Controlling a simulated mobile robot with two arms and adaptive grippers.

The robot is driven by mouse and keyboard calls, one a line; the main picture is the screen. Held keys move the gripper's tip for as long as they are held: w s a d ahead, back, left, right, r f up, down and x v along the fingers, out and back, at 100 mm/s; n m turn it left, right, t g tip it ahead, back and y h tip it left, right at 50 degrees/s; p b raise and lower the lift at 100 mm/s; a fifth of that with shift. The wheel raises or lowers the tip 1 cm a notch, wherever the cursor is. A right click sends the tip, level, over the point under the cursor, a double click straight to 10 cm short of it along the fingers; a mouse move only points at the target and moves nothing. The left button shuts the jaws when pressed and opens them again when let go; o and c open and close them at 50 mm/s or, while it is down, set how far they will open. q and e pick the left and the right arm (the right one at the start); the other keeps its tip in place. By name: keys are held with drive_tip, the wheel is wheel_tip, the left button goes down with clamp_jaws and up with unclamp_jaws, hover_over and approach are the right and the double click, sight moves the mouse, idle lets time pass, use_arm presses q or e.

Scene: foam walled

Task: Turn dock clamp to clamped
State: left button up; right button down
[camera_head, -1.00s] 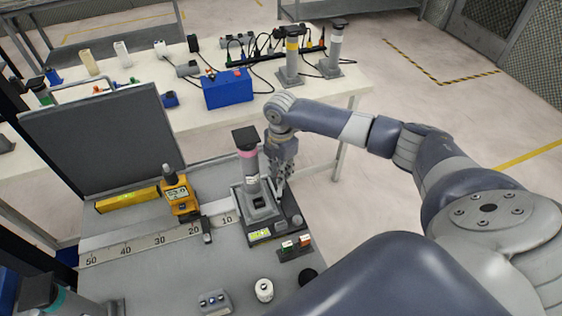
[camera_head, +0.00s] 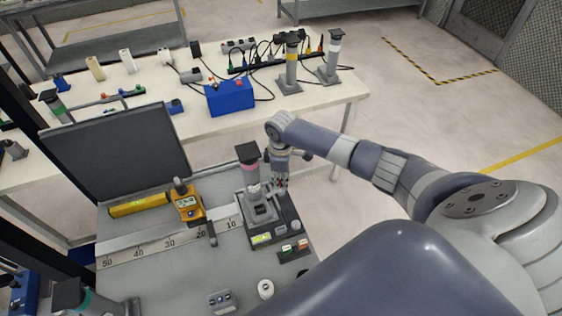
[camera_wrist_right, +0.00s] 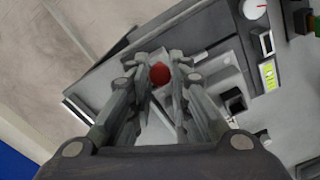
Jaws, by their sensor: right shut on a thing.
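The dock (camera_head: 280,228) is a dark-edged grey base on the bench, with a lit yellow-green display at its front. A post with a pink band and dark top (camera_head: 249,168) stands in its grey socket. A red ball knob (camera_wrist_right: 160,73), apparently the dock clamp's handle, sits between my right fingertips in the right wrist view. My right gripper (camera_head: 281,183) is at the dock's far right side, shut on this knob; it fills the lower middle of the wrist view (camera_wrist_right: 160,85). The lever under the knob is mostly hidden by the fingers. My left gripper is not in view.
Small switches (camera_head: 293,250) and a white cylinder (camera_head: 265,289) are in front. A dark upright panel (camera_head: 115,155) stands at the left. A blue box (camera_head: 230,97) is on the back table.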

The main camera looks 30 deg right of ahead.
drive_tip(key=shift+w+m, duration=0.1)
drive_tip(key=shift+m, duration=0.2)
idle(0.4)
drive_tip(key=c, duration=1.5)
unclamp_jaws()
drive_tip(key=shift+o, duration=0.2)
drive_tip(key=shift+r, duration=0.15)
wheel_tip(320, 180, up, 12)
